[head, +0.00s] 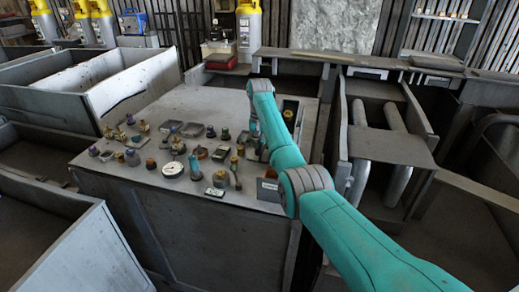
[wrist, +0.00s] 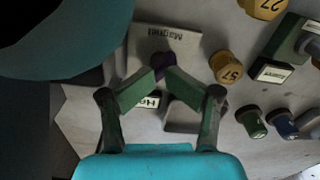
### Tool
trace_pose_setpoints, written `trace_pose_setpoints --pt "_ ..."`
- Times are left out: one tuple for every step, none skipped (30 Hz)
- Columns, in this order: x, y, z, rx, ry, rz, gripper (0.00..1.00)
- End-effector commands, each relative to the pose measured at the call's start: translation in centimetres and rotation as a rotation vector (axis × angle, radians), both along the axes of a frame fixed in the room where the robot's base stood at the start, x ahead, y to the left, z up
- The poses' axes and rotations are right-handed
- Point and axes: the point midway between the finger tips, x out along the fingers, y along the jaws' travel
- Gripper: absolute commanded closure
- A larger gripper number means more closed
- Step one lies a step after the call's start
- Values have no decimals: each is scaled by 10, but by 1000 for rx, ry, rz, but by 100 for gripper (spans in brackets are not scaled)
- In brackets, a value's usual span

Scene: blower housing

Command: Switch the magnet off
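A small dark purple knob (wrist: 163,65) shows in the wrist view, beside a pale plate lettered "Magnet" (wrist: 172,36). My gripper (wrist: 162,76) is over the panel with its two green fingertips drawn together, almost meeting, right at the near side of the knob. The tips partly cover it. I cannot tell whether they touch or pinch it, nor which position the knob is in. A small white label (wrist: 148,101) is half hidden behind the left finger. In the head view my arm hides the gripper and the knob.
A yellow knob marked 57 (wrist: 228,67) stands close right of the fingers, with another yellow knob (wrist: 264,8) beyond. Green (wrist: 252,121) and blue (wrist: 281,123) knobs lie to the right. The grey console (head: 215,103) carries many controls, including a round white gauge (head: 172,169).

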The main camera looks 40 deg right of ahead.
Motion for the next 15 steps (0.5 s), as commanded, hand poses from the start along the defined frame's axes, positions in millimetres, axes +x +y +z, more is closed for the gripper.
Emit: trace_pose_setpoints --pt "-2 1 -5 3 8 -53 67" --pt "-2 1 -5 3 8 -87 67" --pt "-2 1 -5 3 8 -133 67" --pt "-2 1 -4 2 7 -167 67" --pt "-2 1 -4 2 7 -201 67" --pt "-2 0 -4 1 7 -246 67" --pt "-1 0 -3 1 7 -280 67" --pt "-1 0 -3 1 6 -314 67" --pt "-1 0 -3 1 5 -360 67" --pt "-1 0 -2 1 4 -394 67" --pt "-1 0 -2 1 4 -428 67" --pt "-1 0 -2 0 4 -474 67" --pt "-1 0 -2 0 4 -508 67" --pt "-1 0 -1 0 4 -542 67" --pt "-1 0 -1 -1 3 -587 67"
